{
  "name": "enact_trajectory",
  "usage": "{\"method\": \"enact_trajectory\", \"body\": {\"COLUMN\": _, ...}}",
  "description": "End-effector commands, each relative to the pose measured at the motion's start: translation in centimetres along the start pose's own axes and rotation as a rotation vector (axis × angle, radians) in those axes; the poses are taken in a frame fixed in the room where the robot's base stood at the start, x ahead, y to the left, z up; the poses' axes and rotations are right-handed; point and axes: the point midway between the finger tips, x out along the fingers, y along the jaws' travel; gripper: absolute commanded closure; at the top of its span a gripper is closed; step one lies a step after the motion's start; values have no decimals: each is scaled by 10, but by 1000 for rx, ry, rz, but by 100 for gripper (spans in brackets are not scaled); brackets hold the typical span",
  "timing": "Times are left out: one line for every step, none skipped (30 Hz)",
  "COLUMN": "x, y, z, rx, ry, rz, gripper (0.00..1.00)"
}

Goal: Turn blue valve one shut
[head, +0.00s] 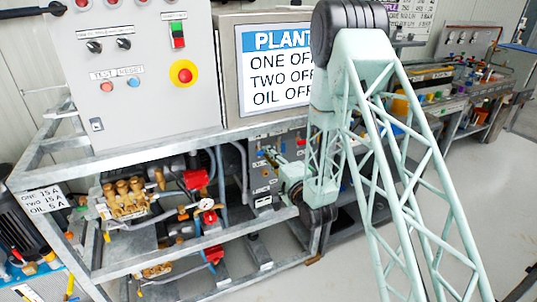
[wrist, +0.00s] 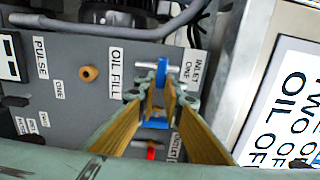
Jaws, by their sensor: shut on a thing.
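A blue valve handle (wrist: 162,70) stands on the grey panel beside the label INLET ONE in the wrist view. A metal pipe fitting crosses behind it. My gripper (wrist: 163,88) has its two fingertips on either side of the handle and is shut on it. In the head view my gripper (head: 272,158) reaches the grey panel below the plant screen. The valve is too small there to tell its angle. A second blue piece (wrist: 155,123) shows lower down between the fingers, partly hidden by them.
A red handle (wrist: 151,151) sits below the fingers. A brass-coloured knob (wrist: 89,74) is left of the OIL FILL label (wrist: 116,70). The plant screen (head: 275,75) stands over the frame rail (head: 170,150). Open floor lies at the right.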

Motion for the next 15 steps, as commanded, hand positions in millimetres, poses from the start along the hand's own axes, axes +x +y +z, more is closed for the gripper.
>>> {"method": "enact_trajectory", "body": {"x": -1, "y": 1, "z": 0, "rx": 4, "ry": 0, "rz": 2, "gripper": 100}}
{"method": "enact_trajectory", "body": {"x": -1, "y": 1, "z": 0, "rx": 6, "ry": 0, "rz": 2, "gripper": 100}}
{"method": "enact_trajectory", "body": {"x": -1, "y": 1, "z": 0, "rx": 7, "ry": 0, "rz": 3, "gripper": 100}}
{"method": "enact_trajectory", "body": {"x": -1, "y": 1, "z": 0, "rx": 7, "ry": 0, "rz": 3, "gripper": 100}}
{"method": "enact_trajectory", "body": {"x": -1, "y": 1, "z": 0, "rx": 7, "ry": 0, "rz": 3, "gripper": 100}}
{"method": "enact_trajectory", "body": {"x": -1, "y": 2, "z": 0, "rx": 7, "ry": 0, "rz": 3, "gripper": 100}}
{"method": "enact_trajectory", "body": {"x": -1, "y": 2, "z": 0, "rx": 7, "ry": 0, "rz": 3, "gripper": 100}}
{"method": "enact_trajectory", "body": {"x": -1, "y": 2, "z": 0, "rx": 6, "ry": 0, "rz": 3, "gripper": 100}}
{"method": "enact_trajectory", "body": {"x": -1, "y": 2, "z": 0, "rx": 6, "ry": 0, "rz": 3, "gripper": 100}}
{"method": "enact_trajectory", "body": {"x": -1, "y": 2, "z": 0, "rx": 6, "ry": 0, "rz": 3, "gripper": 100}}
{"method": "enact_trajectory", "body": {"x": -1, "y": 2, "z": 0, "rx": 6, "ry": 0, "rz": 3, "gripper": 100}}
{"method": "enact_trajectory", "body": {"x": -1, "y": 2, "z": 0, "rx": 6, "ry": 0, "rz": 3, "gripper": 89}}
{"method": "enact_trajectory", "body": {"x": -1, "y": 2, "z": 0, "rx": 6, "ry": 0, "rz": 3, "gripper": 86}}
{"method": "enact_trajectory", "body": {"x": -1, "y": 2, "z": 0, "rx": 6, "ry": 0, "rz": 3, "gripper": 84}}
{"method": "enact_trajectory", "body": {"x": -1, "y": 1, "z": 0, "rx": 6, "ry": 0, "rz": 2, "gripper": 80}}
